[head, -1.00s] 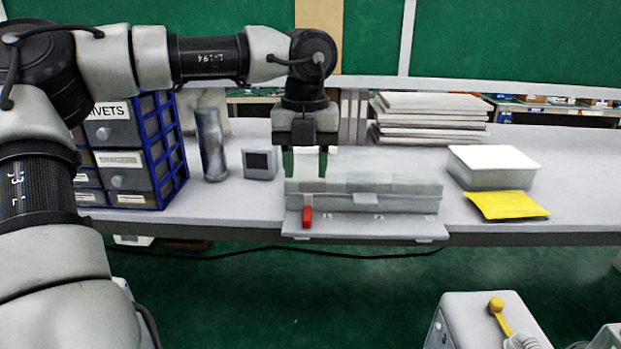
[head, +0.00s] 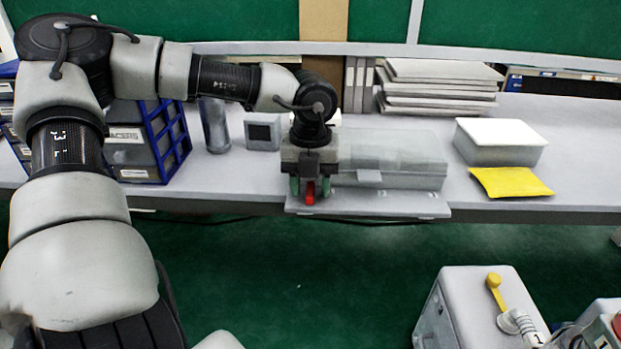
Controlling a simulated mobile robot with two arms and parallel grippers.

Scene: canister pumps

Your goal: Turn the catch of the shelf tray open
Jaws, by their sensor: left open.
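The shelf tray (head: 405,204) is a flat grey strip along the bench's front edge, below a translucent lidded case (head: 400,165). The red catch (head: 310,192) stands near the tray's left end. My left gripper (head: 310,190) points down at the catch from above and behind. Its green-tipped fingers are open, one on each side of the red catch; whether they touch it I cannot tell. The upper part of the catch is hidden by the gripper. My right gripper is not in view.
Blue-framed drawers (head: 160,140), a grey cylinder (head: 214,127) and a small square box (head: 262,132) stand left. A white-lidded box (head: 498,142) and yellow packet (head: 511,181) are right. A grey unit with a yellow lever (head: 494,284) stands at lower right.

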